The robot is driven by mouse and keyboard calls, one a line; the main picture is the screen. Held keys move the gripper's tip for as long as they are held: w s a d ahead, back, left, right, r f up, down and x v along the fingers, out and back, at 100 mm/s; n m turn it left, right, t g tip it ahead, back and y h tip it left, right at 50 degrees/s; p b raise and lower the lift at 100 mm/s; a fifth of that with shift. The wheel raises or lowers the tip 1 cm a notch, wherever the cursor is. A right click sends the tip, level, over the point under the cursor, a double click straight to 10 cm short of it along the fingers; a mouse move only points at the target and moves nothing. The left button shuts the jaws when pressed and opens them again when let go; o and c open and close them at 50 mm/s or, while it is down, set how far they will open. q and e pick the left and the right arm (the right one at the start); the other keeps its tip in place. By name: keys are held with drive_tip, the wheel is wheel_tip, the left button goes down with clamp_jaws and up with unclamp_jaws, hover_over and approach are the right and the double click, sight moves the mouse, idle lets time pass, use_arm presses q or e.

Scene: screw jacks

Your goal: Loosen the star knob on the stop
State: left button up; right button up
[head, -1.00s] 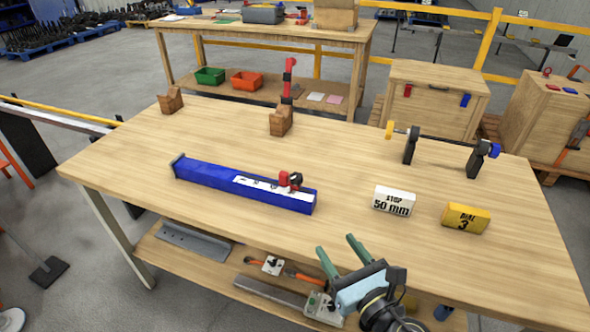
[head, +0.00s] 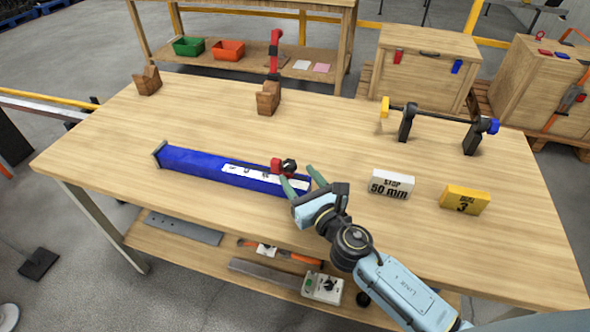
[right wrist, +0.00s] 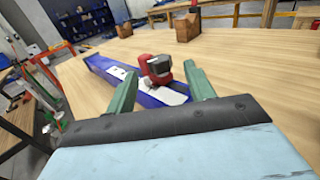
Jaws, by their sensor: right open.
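The red stop (head: 276,165) sits near the right end of the blue rail (head: 200,166), over its white scale strip. A dark star knob (head: 289,166) is on the stop's right side. My right gripper (head: 300,180) is open and empty, just right of and nearer than the knob, its green fingers pointing toward it. In the right wrist view the stop (right wrist: 154,66) shows ahead between the two open fingers, with a dark part I take for the knob (right wrist: 162,68). I cannot tell whether a finger touches it. My left gripper is not in view.
A white "STOP 50 mm" block (head: 391,184) and a yellow "DIAL 3" block (head: 465,199) stand to the right. A black bar on two stands (head: 440,118) is behind them. Wooden blocks (head: 268,100) stand at the back. The table's middle is clear.

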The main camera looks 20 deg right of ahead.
sight(290, 166)
drive_tip(key=shift+w+a, duration=0.2)
drive_tip(key=shift+w, duration=1.15)
drive_tip(key=shift+c, duration=0.3)
drive_tip(key=c, duration=0.9)
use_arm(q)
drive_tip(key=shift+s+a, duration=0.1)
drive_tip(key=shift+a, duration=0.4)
